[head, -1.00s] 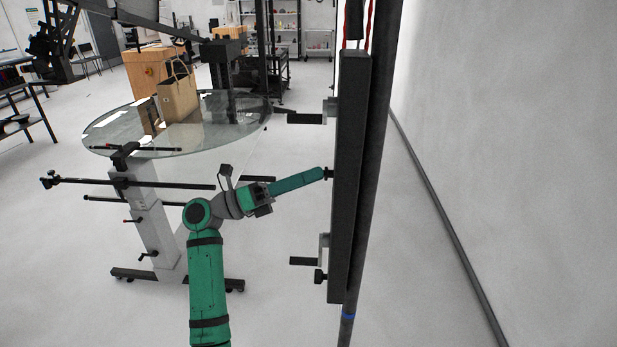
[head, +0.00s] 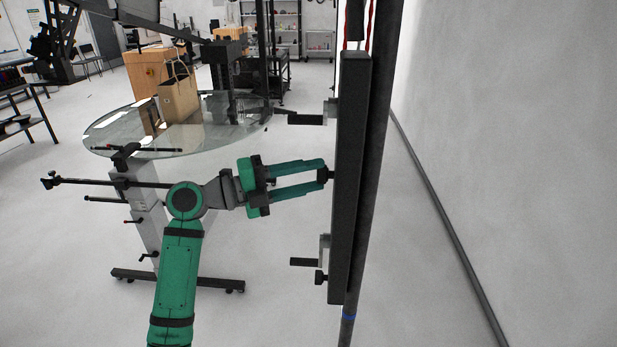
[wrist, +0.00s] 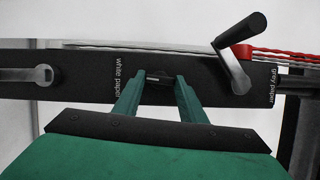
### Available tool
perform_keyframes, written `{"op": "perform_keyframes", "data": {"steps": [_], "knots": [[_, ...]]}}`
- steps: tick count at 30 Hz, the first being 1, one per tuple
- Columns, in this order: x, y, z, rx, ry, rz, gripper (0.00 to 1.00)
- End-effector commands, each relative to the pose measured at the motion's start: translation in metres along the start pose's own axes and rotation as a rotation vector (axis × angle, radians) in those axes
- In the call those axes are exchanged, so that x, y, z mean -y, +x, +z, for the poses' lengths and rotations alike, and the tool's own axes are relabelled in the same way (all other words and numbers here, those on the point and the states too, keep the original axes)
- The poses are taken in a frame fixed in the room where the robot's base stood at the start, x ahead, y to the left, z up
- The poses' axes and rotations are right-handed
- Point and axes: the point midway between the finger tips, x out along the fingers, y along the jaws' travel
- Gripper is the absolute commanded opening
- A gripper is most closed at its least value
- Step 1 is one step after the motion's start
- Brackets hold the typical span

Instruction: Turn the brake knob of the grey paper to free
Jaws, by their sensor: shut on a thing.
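A dark upright bar (head: 348,190) carries cranks and small black knobs. The middle knob, the grey paper brake knob (head: 330,175), is between my fingertips; it also shows in the wrist view (wrist: 158,76). My gripper (head: 323,174) is shut on it, its green fingers one above the other in the head view. In the wrist view, the "grey paper" label (wrist: 273,86) is at the right end, beyond a crank (wrist: 235,65), and the "white paper" label (wrist: 118,75) is just left of the knob. The fingertips partly hide the knob, and no setting marks are readable.
The upper crank handle (head: 306,119) sticks out left above my gripper; the lower crank handle (head: 304,262) and lower knob (head: 321,278) are below. A round glass table (head: 105,135) with a bag (head: 180,98) stands behind left. A white wall (head: 510,150) is at right.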

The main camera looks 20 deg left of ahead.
Motion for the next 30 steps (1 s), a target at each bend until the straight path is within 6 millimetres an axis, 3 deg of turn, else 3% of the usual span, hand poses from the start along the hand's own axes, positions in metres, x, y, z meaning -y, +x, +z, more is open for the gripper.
{"op": "perform_keyframes", "data": {"steps": [23, 24, 26, 30], "knots": [[0.0005, -0.0018, 0.0004, 0.0, -0.098, 0.04, 0.15], [0.0005, -0.0018, 0.0004, 0.0, -0.098, 0.04, 0.42], [0.0005, -0.0018, 0.0005, 0.0, -0.098, 0.04, 0.56], [0.0006, -0.0016, 0.0003, 0.0, -0.097, 0.04, 0.56]]}}
